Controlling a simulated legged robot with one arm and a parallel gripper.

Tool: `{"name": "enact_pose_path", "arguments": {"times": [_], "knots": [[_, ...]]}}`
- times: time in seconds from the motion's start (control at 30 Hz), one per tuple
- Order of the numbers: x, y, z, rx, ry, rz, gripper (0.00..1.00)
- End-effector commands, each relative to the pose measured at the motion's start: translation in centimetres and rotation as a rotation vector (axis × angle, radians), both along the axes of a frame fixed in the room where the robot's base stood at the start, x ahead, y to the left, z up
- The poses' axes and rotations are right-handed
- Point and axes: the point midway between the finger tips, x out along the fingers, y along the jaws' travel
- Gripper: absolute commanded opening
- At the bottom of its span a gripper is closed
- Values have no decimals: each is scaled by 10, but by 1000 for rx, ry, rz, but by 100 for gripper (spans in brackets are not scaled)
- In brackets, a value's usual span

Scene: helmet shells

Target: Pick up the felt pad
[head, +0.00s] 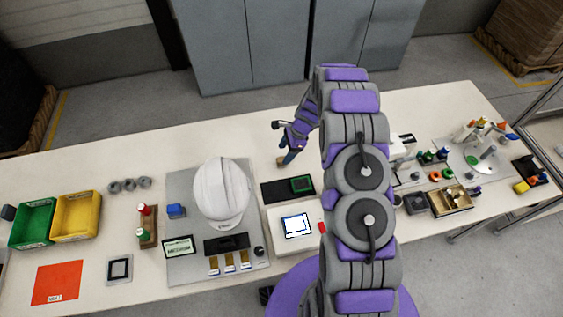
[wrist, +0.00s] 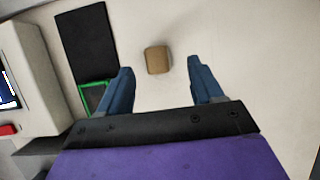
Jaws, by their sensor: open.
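A small tan-brown block-like pad (wrist: 157,60), which I take to be the felt pad, lies alone on the pale tabletop. My gripper (wrist: 160,67) is open and empty, with its blue fingers to the left and right of the pad in the wrist view. Clear gaps show on both sides, and no finger touches it. In the head view my gripper (head: 288,158) points down over the table behind the black mat, and a bit of the tan pad (head: 281,162) shows beside the fingers. The exact height above the table cannot be told.
A black mat (wrist: 85,40) with a green-framed part (head: 302,184) lies close by. A pale device with a screen (head: 297,226) stands in front. A white helmet shell (head: 221,190) is on the left. The tabletop around the pad is bare.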

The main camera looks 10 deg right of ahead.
Motion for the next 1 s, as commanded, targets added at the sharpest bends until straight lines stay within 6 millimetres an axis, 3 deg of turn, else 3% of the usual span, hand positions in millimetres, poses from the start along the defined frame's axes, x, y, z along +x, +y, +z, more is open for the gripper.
{"name": "enact_pose_path", "arguments": {"times": [0.37,0.63,1.0], "knots": [[-4,16,-45,0,4,-1,66],[-4,18,-47,0,0,0,66],[-4,18,-47,0,1,0,31]]}}
